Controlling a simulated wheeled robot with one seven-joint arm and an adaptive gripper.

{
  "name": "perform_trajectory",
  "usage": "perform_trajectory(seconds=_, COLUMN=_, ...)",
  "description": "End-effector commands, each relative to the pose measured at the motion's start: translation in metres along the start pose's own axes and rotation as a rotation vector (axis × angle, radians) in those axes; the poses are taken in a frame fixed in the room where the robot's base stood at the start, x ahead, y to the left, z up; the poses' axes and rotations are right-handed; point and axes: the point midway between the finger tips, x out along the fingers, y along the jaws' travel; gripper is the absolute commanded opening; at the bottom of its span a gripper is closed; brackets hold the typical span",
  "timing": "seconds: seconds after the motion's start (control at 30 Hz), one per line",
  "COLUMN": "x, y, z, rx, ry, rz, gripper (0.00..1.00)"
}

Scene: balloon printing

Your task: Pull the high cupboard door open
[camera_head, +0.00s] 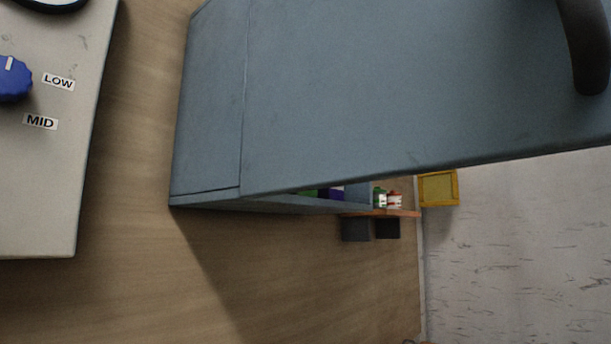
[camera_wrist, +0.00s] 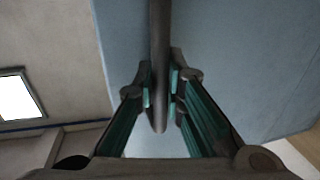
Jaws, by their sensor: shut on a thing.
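The blue-grey cupboard (camera_head: 212,110) fills the upper middle of the head view. Its door (camera_head: 400,90) stands partly open, with a gap along the lower edge showing part of the inside. The dark curved door handle (camera_head: 588,50) is at the upper right of that view. In the wrist view, the handle (camera_wrist: 158,40) is a dark bar running down the middle in front of the blue door (camera_wrist: 245,60). My gripper (camera_wrist: 160,88) has its teal-padded fingers on both sides of the bar, shut on it. My gripper is not in the head view.
Small coloured items, including a purple one (camera_head: 330,193), show inside the cupboard gap. Beyond are small cans (camera_head: 387,198) on an orange shelf (camera_head: 405,213) and a yellow box (camera_head: 438,188). A pale panel with a blue knob (camera_head: 14,80) is at the left.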

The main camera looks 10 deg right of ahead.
Motion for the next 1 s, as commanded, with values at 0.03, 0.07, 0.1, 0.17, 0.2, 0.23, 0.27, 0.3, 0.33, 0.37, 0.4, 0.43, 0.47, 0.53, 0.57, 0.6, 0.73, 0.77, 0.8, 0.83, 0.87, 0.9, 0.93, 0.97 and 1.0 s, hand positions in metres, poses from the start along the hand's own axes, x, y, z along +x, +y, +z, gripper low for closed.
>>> perform_trajectory(seconds=0.03, x=0.0, y=0.001, z=0.0, rx=0.0, ry=0.001, rz=0.001, gripper=0.0)
perform_trajectory(seconds=0.07, x=0.0, y=0.001, z=0.0, rx=0.0, ry=0.001, rz=0.001, gripper=0.0)
perform_trajectory(seconds=0.1, x=0.0, y=0.001, z=0.0, rx=0.0, ry=0.001, rz=0.001, gripper=0.0)
perform_trajectory(seconds=0.17, x=0.0, y=0.001, z=0.0, rx=0.0, ry=0.001, rz=0.001, gripper=0.12)
perform_trajectory(seconds=0.2, x=0.0, y=0.001, z=0.0, rx=0.0, ry=0.001, rz=0.001, gripper=0.22)
perform_trajectory(seconds=0.23, x=0.0, y=0.001, z=0.0, rx=0.0, ry=0.001, rz=0.0, gripper=0.28)
perform_trajectory(seconds=0.27, x=0.0, y=0.001, z=0.0, rx=0.0, ry=0.001, rz=0.0, gripper=0.31)
perform_trajectory(seconds=0.3, x=0.0, y=0.001, z=0.0, rx=0.0, ry=0.0, rz=0.0, gripper=0.31)
perform_trajectory(seconds=0.33, x=0.0, y=0.001, z=0.0, rx=0.0, ry=0.0, rz=0.0, gripper=0.31)
perform_trajectory(seconds=0.37, x=0.0, y=0.001, z=0.0, rx=0.0, ry=0.0, rz=0.0, gripper=0.31)
perform_trajectory(seconds=0.4, x=0.0, y=0.0, z=0.0, rx=0.0, ry=0.0, rz=0.0, gripper=0.31)
perform_trajectory(seconds=0.43, x=0.0, y=0.0, z=0.0, rx=0.0, ry=0.0, rz=0.0, gripper=0.31)
perform_trajectory(seconds=0.47, x=0.0, y=0.0, z=0.0, rx=0.0, ry=0.0, rz=-0.001, gripper=0.31)
perform_trajectory(seconds=0.53, x=0.0, y=0.0, z=0.0, rx=0.0, ry=0.0, rz=-0.001, gripper=0.31)
perform_trajectory(seconds=0.57, x=-0.001, y=0.0, z=0.0, rx=0.0, ry=0.0, rz=-0.001, gripper=0.31)
perform_trajectory(seconds=0.6, x=-0.002, y=0.0, z=0.0, rx=0.0, ry=0.001, rz=-0.001, gripper=0.31)
perform_trajectory(seconds=0.73, x=-0.014, y=0.0, z=-0.001, rx=-0.001, ry=0.002, rz=-0.003, gripper=0.31)
perform_trajectory(seconds=0.77, x=-0.019, y=0.0, z=-0.001, rx=-0.001, ry=0.003, rz=-0.003, gripper=0.31)
perform_trajectory(seconds=0.8, x=-0.026, y=0.0, z=-0.001, rx=-0.001, ry=0.003, rz=-0.004, gripper=0.31)
perform_trajectory(seconds=0.83, x=-0.032, y=0.0, z=-0.001, rx=-0.002, ry=0.005, rz=-0.004, gripper=0.31)
perform_trajectory(seconds=0.87, x=-0.038, y=0.0, z=-0.001, rx=-0.002, ry=0.005, rz=-0.003, gripper=0.31)
perform_trajectory(seconds=0.9, x=-0.047, y=0.0, z=-0.001, rx=-0.002, ry=0.005, rz=-0.003, gripper=0.31)
perform_trajectory(seconds=0.93, x=-0.053, y=0.0, z=-0.001, rx=-0.001, ry=0.005, rz=-0.003, gripper=0.31)
perform_trajectory(seconds=0.97, x=-0.059, y=0.0, z=-0.001, rx=-0.001, ry=0.004, rz=-0.003, gripper=0.31)
perform_trajectory(seconds=1.0, x=-0.068, y=0.0, z=-0.001, rx=-0.001, ry=0.004, rz=-0.003, gripper=0.31)
